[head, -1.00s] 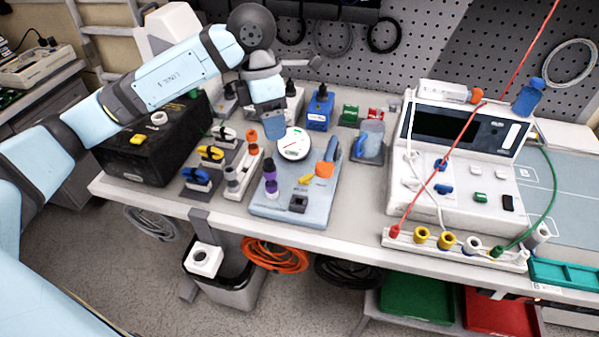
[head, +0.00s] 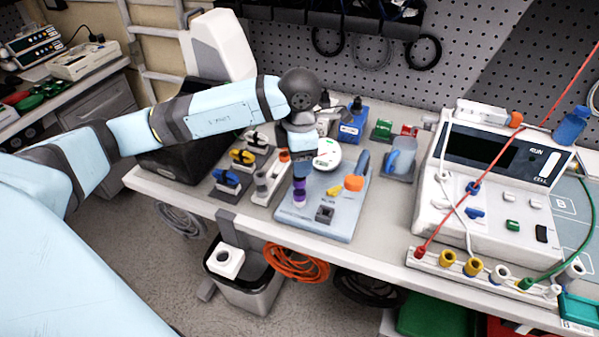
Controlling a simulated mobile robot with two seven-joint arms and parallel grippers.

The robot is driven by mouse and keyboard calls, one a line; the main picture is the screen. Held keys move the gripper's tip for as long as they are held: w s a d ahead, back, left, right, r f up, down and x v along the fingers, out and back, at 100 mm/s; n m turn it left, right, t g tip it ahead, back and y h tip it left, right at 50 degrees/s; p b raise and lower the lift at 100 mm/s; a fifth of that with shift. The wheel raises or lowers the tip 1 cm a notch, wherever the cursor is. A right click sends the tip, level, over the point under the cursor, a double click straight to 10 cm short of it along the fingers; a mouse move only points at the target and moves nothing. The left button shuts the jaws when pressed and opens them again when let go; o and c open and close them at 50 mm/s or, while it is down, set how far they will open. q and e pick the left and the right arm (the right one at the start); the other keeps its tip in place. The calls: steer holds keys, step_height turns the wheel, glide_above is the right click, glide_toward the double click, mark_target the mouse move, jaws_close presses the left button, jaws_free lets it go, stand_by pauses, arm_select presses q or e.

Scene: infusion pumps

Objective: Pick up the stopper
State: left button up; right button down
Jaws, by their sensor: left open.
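A blue-grey board (head: 338,222) lies near the front edge of the bench. On it stand an upright purple and dark piece (head: 299,195), a round white gauge (head: 327,155), an orange knob (head: 354,183) and a dark square block (head: 324,213). I cannot tell for sure which small part is the stopper; the purple piece is nearest my gripper. My left gripper (head: 301,168) is open and points down just over the purple piece, partly hiding its top. I cannot tell whether they touch. My right gripper is not in view.
Blocks with yellow and blue levers (head: 236,165) stand left of the board. A blue box (head: 352,124) stands behind it, and a white pump unit (head: 490,175) with red and green leads at right. A bin (head: 245,285) stands below the bench.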

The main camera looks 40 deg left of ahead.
arm_select(q)
steer(key=shift+f, duration=1.45)
jaws_close()
steer(key=shift+r, duration=0.1)
